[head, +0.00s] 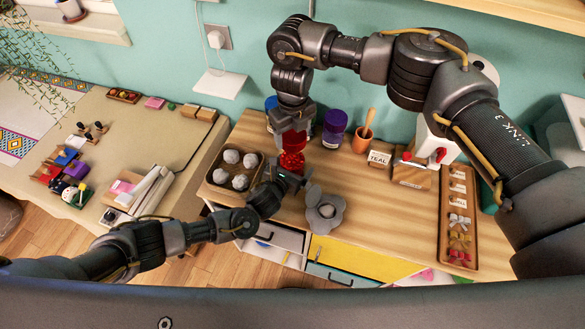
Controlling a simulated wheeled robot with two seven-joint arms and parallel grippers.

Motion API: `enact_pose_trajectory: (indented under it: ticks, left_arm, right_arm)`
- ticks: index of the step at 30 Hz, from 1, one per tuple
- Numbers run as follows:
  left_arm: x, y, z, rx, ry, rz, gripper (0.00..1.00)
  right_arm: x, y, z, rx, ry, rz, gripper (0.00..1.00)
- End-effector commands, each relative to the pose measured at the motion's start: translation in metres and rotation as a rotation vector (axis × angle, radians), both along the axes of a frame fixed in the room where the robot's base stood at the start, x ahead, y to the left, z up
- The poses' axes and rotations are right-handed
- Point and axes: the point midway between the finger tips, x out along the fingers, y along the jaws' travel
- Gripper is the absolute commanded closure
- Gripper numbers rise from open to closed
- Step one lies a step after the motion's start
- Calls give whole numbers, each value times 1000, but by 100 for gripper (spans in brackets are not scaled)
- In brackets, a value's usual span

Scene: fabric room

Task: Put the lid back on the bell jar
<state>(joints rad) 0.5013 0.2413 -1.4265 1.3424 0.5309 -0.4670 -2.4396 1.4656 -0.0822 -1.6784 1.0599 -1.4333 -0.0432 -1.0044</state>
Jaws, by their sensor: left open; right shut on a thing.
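A red glassy jar (291,161) stands on the wooden dresser top, towards the back left. A red piece that looks like its lid (293,142) is directly above it. My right gripper (291,124) comes down from above and is shut on this red piece. I cannot tell whether the piece touches the jar. My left gripper (291,180) is open, low at the front of the jar, and hides part of its base. I cannot tell whether its fingers touch the glass.
A tray of grey balls (235,168) lies left of the jar, and a grey flower-shaped object (325,211) at front right. A purple jar (334,127), a blue jar (271,104) and an orange cup (363,140) stand behind.

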Motion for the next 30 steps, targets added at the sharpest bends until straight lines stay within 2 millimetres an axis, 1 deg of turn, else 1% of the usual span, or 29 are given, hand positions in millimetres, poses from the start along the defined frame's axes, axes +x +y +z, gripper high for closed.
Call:
enact_pose_trajectory:
  ticks: [7,8,21,22,26,30]
  left_arm:
    - [0,0,0,0,0,0,7]
    - [0,0,0,0,0,0,10]
    - [0,0,0,1,0,0,68]
    - [0,0,0,1,0,0,69]
    - [0,0,0,1,0,0,69]
    - [0,0,0,1,0,0,70]
  right_arm:
    - [0,0,0,0,0,0,53]
    - [0,0,0,0,0,0,53]
    - [0,0,0,0,0,0,53]
    - [0,0,0,0,0,0,53]
    - [0,0,-4,-1,1,0,53]
    - [-1,-1,-20,-1,3,-2,53]
